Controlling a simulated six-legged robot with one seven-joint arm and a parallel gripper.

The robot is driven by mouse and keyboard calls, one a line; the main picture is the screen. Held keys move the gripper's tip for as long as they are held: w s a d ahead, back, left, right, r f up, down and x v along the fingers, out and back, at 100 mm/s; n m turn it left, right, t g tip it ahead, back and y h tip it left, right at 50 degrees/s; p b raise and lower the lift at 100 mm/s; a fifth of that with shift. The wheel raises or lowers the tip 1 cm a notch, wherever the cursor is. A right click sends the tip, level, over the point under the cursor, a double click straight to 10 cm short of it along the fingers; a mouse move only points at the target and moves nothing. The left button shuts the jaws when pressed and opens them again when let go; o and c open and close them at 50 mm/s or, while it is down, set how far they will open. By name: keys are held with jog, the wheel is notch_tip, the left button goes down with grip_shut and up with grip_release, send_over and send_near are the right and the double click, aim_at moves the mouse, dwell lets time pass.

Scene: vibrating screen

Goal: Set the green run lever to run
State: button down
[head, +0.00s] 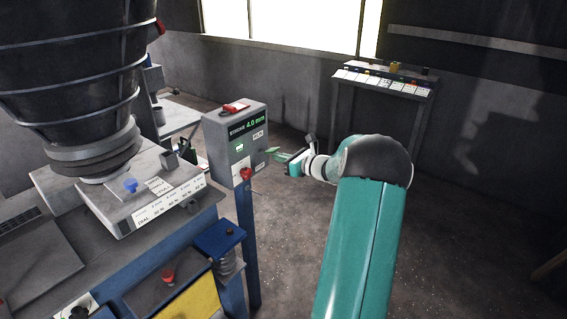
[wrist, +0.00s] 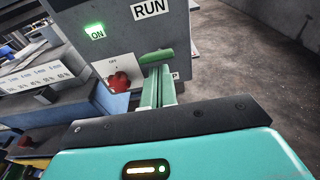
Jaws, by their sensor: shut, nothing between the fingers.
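The grey control box (head: 232,130) stands on a blue post, with a lit display reading 4.0 mm. Its green run lever (wrist: 156,56) lies nearly level in the wrist view, below the RUN label (wrist: 151,9) and above a partly hidden label ending in P. My gripper (wrist: 158,72) is shut and empty, its green fingers pointing at the box just below the lever. I cannot tell whether the fingertips touch the lever. In the head view my gripper (head: 277,153) is at the box's right side, and lever and fingers are hard to separate there.
A red knob (wrist: 120,82) with an OFF mark sits left of my fingers. A green ON light (wrist: 97,32) glows above it. A machine with a blue knob (head: 130,185) stands at left. A panel table (head: 384,82) stands behind. Floor at right is clear.

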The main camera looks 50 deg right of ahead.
jog(key=shift+f, duration=0.1)
jog(key=shift+w+r, duration=0.2)
jog(key=shift+r, duration=0.4)
jog(key=shift+w+r, duration=0.2)
jog(key=shift+r, duration=0.5)
jog(key=s+d+f, duration=0.1)
jog(key=s+f, duration=0.1)
jog(key=s, duration=1)
jog(key=shift+d+f, duration=0.1)
